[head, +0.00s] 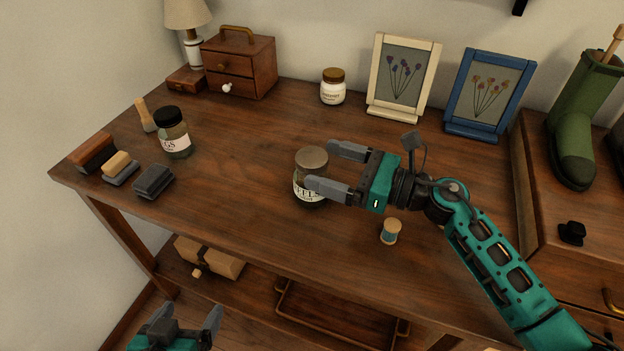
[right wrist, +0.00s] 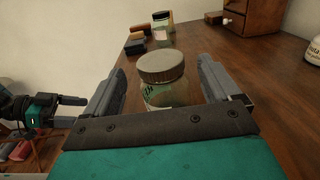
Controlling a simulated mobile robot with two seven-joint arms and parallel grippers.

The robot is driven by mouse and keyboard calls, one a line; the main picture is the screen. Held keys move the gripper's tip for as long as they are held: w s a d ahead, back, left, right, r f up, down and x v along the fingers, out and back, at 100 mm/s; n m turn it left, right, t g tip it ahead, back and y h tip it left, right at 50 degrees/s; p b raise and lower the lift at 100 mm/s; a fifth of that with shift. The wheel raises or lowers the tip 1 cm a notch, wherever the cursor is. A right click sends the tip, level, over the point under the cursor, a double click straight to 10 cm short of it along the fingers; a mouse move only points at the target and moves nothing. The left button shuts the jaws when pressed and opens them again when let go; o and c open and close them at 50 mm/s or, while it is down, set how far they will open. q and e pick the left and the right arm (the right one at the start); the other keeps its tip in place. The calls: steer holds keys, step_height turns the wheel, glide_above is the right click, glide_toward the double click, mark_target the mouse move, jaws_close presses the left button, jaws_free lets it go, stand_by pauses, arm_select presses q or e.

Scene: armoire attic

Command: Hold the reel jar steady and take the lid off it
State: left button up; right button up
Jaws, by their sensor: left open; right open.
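The reel jar (head: 309,187) stands upright on the wooden table, with a grey-brown lid (head: 312,158) on it and a white label partly hidden by a finger. In the right wrist view the lid (right wrist: 161,66) sits on the jar (right wrist: 158,95), between the two fingers. My right gripper (head: 326,166) is open, its fingertips either side of the jar near lid height; I cannot tell whether they touch it. My left gripper (head: 206,329) is open and empty, low in front of the table at the bottom left, away from the jar. It also shows at the left of the right wrist view (right wrist: 83,100).
A wooden thread spool (head: 390,231) stands right of the jar, near my right arm. A black-lidded jar (head: 173,134), brushes (head: 94,152) and dark blocks (head: 154,181) are at the left. A small white jar (head: 333,88) and two frames (head: 403,78) stand behind. The table left of the reel jar is clear.

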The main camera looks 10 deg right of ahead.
steer(key=x, duration=0.4)
steer(key=shift+f, duration=0.3)
steer(key=c, duration=1.6)
steer(key=shift+o, duration=0.2)
steer(key=shift+r, duration=0.1)
